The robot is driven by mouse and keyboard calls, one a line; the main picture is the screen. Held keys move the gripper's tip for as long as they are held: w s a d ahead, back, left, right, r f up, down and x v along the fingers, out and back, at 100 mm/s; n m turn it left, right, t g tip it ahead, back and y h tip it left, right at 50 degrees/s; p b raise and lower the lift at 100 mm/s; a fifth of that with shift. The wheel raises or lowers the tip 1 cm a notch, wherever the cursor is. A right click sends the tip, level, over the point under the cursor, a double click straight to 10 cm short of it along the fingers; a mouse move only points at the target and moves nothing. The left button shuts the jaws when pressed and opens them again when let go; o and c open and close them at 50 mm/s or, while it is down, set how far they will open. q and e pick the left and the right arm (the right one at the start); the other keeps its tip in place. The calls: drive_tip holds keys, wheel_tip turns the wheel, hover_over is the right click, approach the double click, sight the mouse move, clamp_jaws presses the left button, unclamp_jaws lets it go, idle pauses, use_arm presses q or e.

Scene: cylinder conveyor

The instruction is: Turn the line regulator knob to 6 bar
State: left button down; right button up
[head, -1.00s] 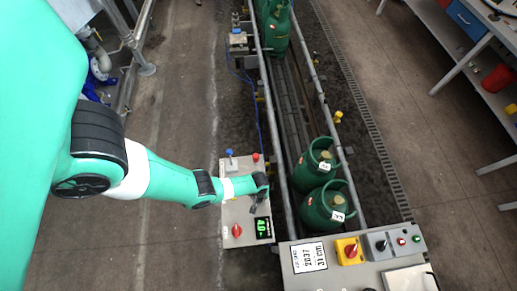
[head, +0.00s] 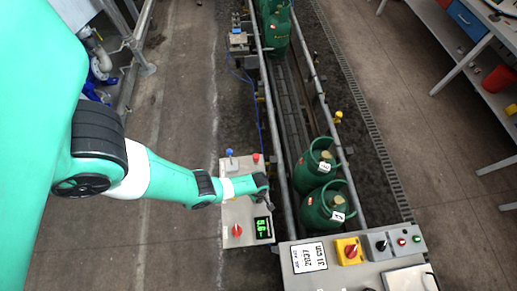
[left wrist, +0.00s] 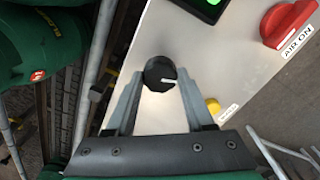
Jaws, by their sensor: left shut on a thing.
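My right gripper is not in view.
A red AIR ON switch (left wrist: 288,22) and a yellow button (left wrist: 212,105) are near the knob. Green gas cylinders (head: 322,205) stand on the conveyor (head: 287,110) to the right. Another control box (head: 345,250) stands at the front right.

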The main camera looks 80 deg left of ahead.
use_arm(q)
drive_tip(key=shift+n, duration=0.5)
drive_tip(key=shift+c, duration=1.4)
unclamp_jaws()
wheel_tip(320, 180, up, 12)
drive_tip(key=p, duration=1.1)
drive_tip(key=shift+f+p, duration=0.15)
drive_tip(key=shift+p, duration=0.2)
